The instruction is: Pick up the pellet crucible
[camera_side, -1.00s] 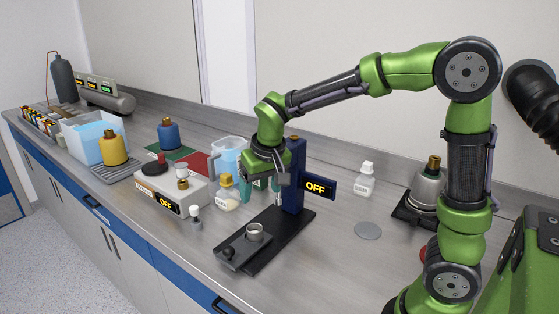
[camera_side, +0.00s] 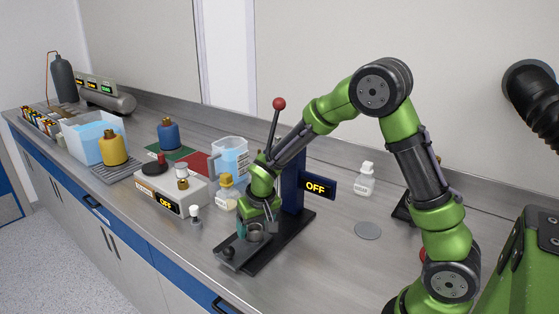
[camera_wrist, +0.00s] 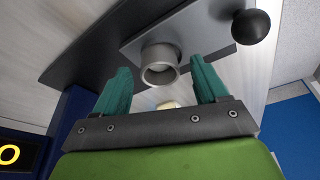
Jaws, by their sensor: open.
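The pellet crucible appears to be the small grey metal cup (camera_side: 254,233) standing on the plate of the dark press base. In the wrist view the cup (camera_wrist: 160,63) stands beyond my fingertips, between their lines, with its open mouth toward the camera. My gripper (camera_side: 257,224) is close to the cup in the side view. In the wrist view my gripper (camera_wrist: 160,82) is open, with one teal finger on each side and nothing held. The gap from fingers to cup is hard to judge. The fingers partly hide the cup's surroundings in the side view.
The dark press base (camera_side: 285,236) carries a blue column with an OFF display (camera_side: 316,187) and a red-knobbed lever (camera_side: 279,104). A black knob (camera_wrist: 251,26) sits beside the cup. A white box with an OFF display (camera_side: 165,202) and a small bottle (camera_side: 227,193) stand nearby left.

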